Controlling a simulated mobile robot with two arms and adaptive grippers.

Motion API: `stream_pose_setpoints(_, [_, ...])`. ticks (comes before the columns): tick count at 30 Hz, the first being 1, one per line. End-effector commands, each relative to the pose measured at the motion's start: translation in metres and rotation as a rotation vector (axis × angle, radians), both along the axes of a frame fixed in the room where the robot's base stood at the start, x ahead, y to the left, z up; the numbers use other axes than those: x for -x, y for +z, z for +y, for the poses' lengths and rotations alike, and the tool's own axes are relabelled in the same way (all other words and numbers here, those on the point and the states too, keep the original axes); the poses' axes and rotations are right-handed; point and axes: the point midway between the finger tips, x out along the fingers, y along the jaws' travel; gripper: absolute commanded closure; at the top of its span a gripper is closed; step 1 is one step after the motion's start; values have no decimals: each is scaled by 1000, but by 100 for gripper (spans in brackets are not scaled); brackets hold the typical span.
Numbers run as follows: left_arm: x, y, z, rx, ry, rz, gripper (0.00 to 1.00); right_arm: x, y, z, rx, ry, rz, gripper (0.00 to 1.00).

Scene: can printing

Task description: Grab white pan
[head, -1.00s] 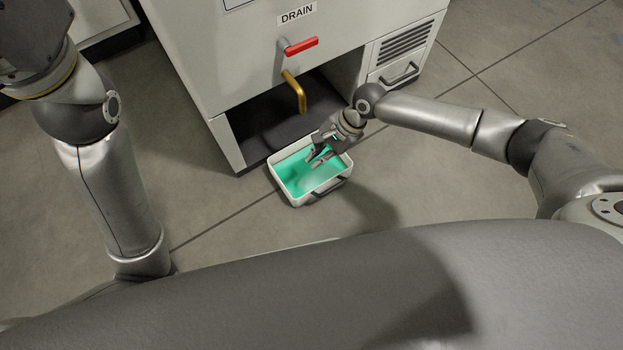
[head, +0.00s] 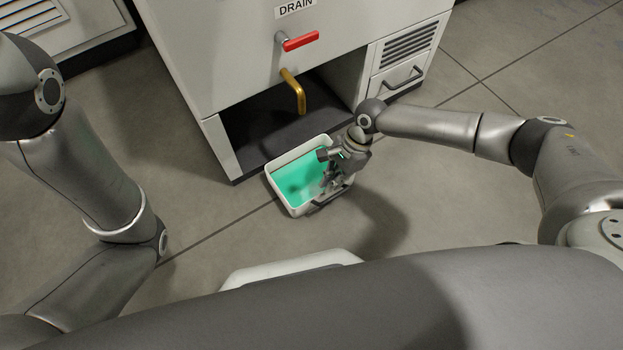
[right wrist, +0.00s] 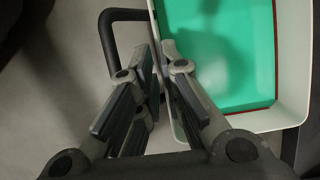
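The white pan (head: 279,197) stands on the floor in front of the machine's lower opening. It is a rectangular tray with green liquid inside and a dark handle (head: 332,197) on its near right side. My right gripper (head: 328,183) is low at the pan's handle side, pointing down. In the right wrist view, my right gripper (right wrist: 160,60) has its fingers apart near the pan wall (right wrist: 291,60), one on the handle side and one towards the inside. The dark handle (right wrist: 106,35) lies left of the fingers. Contact with the wall is unclear. My left gripper is out of view.
The white machine (head: 225,60) has a DRAIN label, a red lever (head: 300,42) and a yellow spout (head: 293,92) above its dark opening. A vented panel with a handle (head: 403,77) is to the right. Floor around the pan is clear.

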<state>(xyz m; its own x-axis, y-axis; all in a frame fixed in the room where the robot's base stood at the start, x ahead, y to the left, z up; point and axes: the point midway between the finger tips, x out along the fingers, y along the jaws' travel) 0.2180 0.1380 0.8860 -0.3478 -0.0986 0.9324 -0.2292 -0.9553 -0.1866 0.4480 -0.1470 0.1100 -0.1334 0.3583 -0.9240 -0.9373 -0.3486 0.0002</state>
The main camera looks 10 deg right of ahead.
Motion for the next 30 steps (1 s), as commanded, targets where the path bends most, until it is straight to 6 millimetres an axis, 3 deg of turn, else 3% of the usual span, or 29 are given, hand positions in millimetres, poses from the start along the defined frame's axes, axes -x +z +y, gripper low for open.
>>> stream_pose_setpoints(10, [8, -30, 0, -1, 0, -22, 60, 5, -43, 15, -1, 1, -2, 92])
stream_pose_setpoints(19, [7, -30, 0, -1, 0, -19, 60, 6, -44, 17, 0, 1, -1, 92])
stream_pose_setpoints(21, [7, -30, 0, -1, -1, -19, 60, 6, -44, 17, 0, 1, 0, 100])
stream_pose_setpoints(30, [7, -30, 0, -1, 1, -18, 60, 6, -44, 17, 0, 1, 0, 100])
